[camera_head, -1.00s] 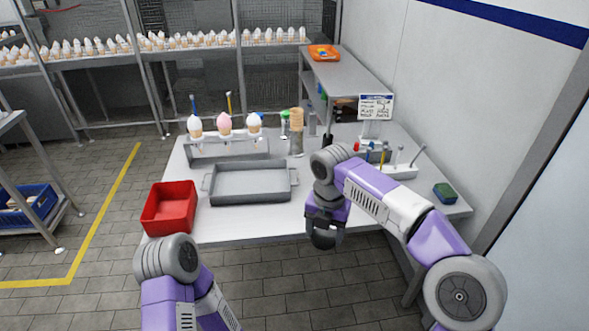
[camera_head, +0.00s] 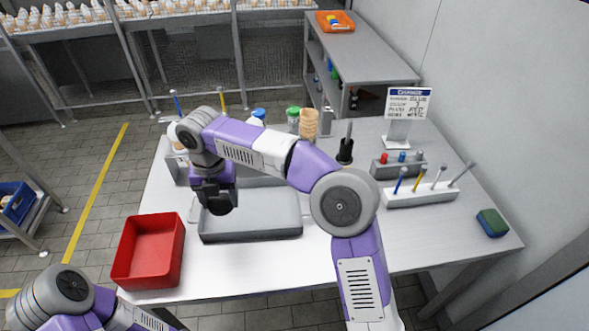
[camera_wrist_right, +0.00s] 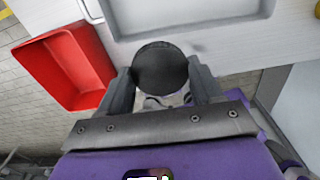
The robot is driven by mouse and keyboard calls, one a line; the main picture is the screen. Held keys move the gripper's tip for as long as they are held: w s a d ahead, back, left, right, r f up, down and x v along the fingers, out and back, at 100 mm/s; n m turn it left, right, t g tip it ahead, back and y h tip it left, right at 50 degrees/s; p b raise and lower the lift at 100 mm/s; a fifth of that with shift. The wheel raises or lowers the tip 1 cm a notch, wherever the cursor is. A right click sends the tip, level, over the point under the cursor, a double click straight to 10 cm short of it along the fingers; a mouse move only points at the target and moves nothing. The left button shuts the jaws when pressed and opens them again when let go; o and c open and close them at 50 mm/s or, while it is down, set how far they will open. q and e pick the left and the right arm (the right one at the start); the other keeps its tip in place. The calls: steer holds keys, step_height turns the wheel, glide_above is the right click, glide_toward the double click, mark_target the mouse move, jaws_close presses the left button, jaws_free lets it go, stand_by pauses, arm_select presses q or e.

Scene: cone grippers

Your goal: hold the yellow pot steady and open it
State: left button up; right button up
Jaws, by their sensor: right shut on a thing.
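My right gripper (camera_head: 216,205) hangs over the left part of the grey tray (camera_head: 250,232). In the right wrist view, its fingers (camera_wrist_right: 162,85) are shut on a dark round thing (camera_wrist_right: 160,66), seen end-on; I cannot tell what it is. I cannot make out the yellow pot for certain. A small yellow patch (camera_wrist_right: 317,13) shows at the upper right edge of the right wrist view, too little to identify. My left arm shows at the lower left of the head view; its gripper is out of view. My right arm hides part of the table.
A red bin (camera_head: 150,250) stands left of the tray. Behind my arm are a green-lidded pot (camera_head: 293,118), a blue lid (camera_head: 258,114) and stacked cones (camera_head: 309,124). A pen rack (camera_head: 420,193), a sign (camera_head: 407,105) and a sponge (camera_head: 491,222) are at right. The front right table is clear.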

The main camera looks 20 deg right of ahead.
arm_select(q)
steer(key=o, duration=0.4)
step_height(320, 180, up, 2)
steer(key=shift+w+r+p, duration=0.15)
steer(key=shift+r+p, duration=0.1)
steer(key=shift+p, duration=0.8)
arm_select(e)
steer(key=w+d+f+m+p, duration=0.1)
steer(key=d+f+m, duration=0.35)
steer(key=d, duration=1.05)
steer(key=w+d+f+m+p, duration=0.15)
steer(key=d+m, duration=0.65)
steer(key=d, duration=0.8)
steer(key=shift+m, duration=0.65)
steer(key=f, duration=0.1)
steer(key=d+f, duration=0.1)
steer(key=f, duration=0.1)
steer(key=f+b, duration=0.1)
steer(key=f, duration=0.1)
steer(key=shift+s+d, duration=0.15)
steer(key=shift+d, duration=0.1)
arm_select(q)
steer(key=shift+r+b, duration=0.1)
steer(key=shift+b, duration=0.5)
arm_select(e)
steer(key=shift+f, duration=2.65)
steer(key=shift+f, duration=0.2)
steer(key=o, duration=1.2)
